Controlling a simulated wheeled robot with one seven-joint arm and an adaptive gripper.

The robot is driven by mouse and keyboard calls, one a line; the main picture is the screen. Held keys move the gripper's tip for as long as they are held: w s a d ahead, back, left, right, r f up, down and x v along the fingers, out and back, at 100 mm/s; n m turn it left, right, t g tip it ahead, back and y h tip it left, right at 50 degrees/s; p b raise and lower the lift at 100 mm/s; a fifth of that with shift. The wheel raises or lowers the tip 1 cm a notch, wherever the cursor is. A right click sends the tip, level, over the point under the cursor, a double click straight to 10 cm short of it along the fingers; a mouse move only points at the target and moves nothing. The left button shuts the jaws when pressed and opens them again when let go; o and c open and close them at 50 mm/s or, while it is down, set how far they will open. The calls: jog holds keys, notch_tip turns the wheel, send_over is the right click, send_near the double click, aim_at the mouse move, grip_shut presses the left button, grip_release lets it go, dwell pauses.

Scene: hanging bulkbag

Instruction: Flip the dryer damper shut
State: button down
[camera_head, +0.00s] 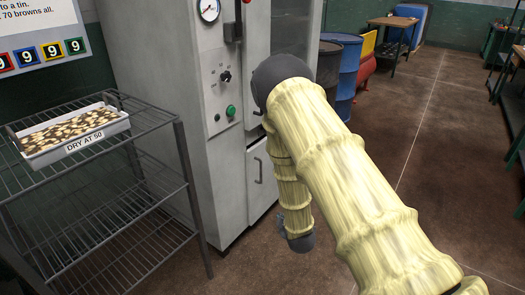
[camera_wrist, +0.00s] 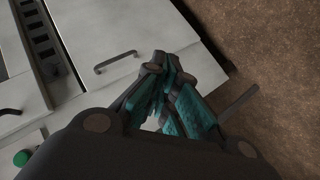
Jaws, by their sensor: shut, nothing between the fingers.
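The dryer appears to be the tall grey cabinet (camera_head: 165,80) left of my arm in the head view. A dark upright lever with a red part (camera_head: 229,32) is on its upper front, possibly the damper handle; I cannot tell its setting for sure. In the wrist view my gripper (camera_wrist: 170,80) has teal pads drawn together with nothing between them. It is in front of the cabinet's lower front (camera_wrist: 100,25), near a dark door handle (camera_wrist: 115,61), with no clear contact. In the head view my arm hides most of the gripper.
A wire rack (camera_head: 110,165) at left holds a tray (camera_head: 82,146) labelled "DRY AT 50". The cabinet carries a gauge, a black knob and a green button (camera_head: 231,111). Open brown floor lies at right.

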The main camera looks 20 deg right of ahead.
jog(key=w+r+n+t+b, duration=0.3)
jog(key=w+r, duration=0.4)
jog(key=w, duration=0.3)
jog(key=w+a+r+n+t+y+b, duration=0.1)
jog(key=w+r+n+t+b, duration=0.3)
jog(key=w, duration=0.7)
notch_tip(320, 180, up, 4)
jog(key=n+b, duration=0.2)
jog(key=b, duration=0.1)
jog(key=shift+a+f+t+y, duration=0.2)
jog(key=shift+a+t+y, duration=0.05)
jog(key=shift+t+y, duration=0.05)
jog(key=shift+w, duration=0.1)
jog(key=b, duration=0.3)
send_near(259, 130)
jog(key=w+a, duration=0.2)
jog(key=a, duration=0.1)
jog(key=shift+w+d+b, duration=0.6)
jog(key=shift+w+d, duration=0.65)
jog(key=shift+d, duration=0.15)
jog(key=shift+d, duration=0.1)
